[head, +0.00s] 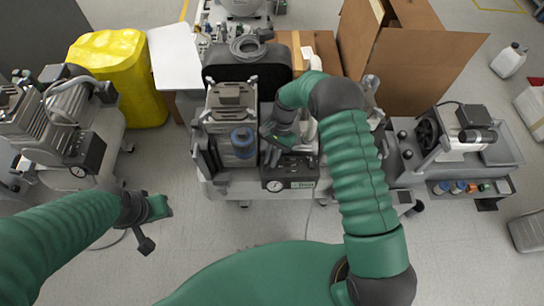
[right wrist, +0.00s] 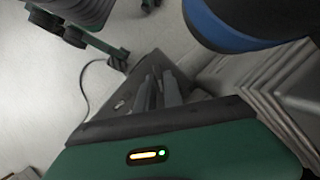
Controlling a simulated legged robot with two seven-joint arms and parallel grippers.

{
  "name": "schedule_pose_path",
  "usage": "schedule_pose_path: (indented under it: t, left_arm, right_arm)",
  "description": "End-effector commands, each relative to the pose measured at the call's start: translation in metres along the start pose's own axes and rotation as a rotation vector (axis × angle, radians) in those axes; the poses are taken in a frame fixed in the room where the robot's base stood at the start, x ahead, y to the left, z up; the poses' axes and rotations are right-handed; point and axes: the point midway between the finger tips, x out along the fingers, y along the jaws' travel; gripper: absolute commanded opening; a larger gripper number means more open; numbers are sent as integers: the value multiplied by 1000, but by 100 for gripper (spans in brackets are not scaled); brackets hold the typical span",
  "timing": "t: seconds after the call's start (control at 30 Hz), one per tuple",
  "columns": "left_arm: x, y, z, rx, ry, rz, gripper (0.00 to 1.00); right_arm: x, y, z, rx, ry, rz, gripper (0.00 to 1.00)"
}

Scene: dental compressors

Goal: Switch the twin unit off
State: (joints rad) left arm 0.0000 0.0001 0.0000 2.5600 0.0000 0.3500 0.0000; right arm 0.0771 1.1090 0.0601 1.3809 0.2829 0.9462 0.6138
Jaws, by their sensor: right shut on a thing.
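The middle compressor unit (head: 232,98) stands below my head camera, with a blue-banded cylinder (head: 243,141) and a black control box (head: 290,176) carrying a gauge and a green-and-white label. I cannot read whether it is marked as the twin unit. My right gripper (head: 283,139) is at this unit, right of the blue-banded cylinder and above the control box. In the right wrist view its dark fingers (right wrist: 160,88) are close together on a dark part that they largely hide. My left gripper (head: 153,224) is open and empty above the floor, left of the unit.
Another compressor (head: 83,140) with a gauge box stands at the left, near a yellow bin (head: 117,75). A cardboard box (head: 415,65) stands behind at the right. A further machine (head: 455,145) stands at the right, with a white canister (head: 509,60) beyond. The floor around my left gripper is clear.

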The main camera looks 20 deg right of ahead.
Motion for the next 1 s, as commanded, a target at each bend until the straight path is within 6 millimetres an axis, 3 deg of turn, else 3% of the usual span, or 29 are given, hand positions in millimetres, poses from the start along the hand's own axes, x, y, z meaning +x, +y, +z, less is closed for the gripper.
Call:
schedule_pose_path:
  t: [0.67,0.7,0.83,1.0]
  left_arm:
    - [-3,0,-1,0,0,0,36]
    - [-3,0,-1,0,0,0,36]
    - [-3,0,-1,0,0,0,36]
    - [-3,0,-1,0,0,0,36]
  right_arm:
    - [-1,-3,0,-61,2,20,0]
    - [-1,-3,0,-61,2,20,16]
    - [-1,-2,0,-60,1,21,33]
    - [0,-2,0,-59,1,23,34]
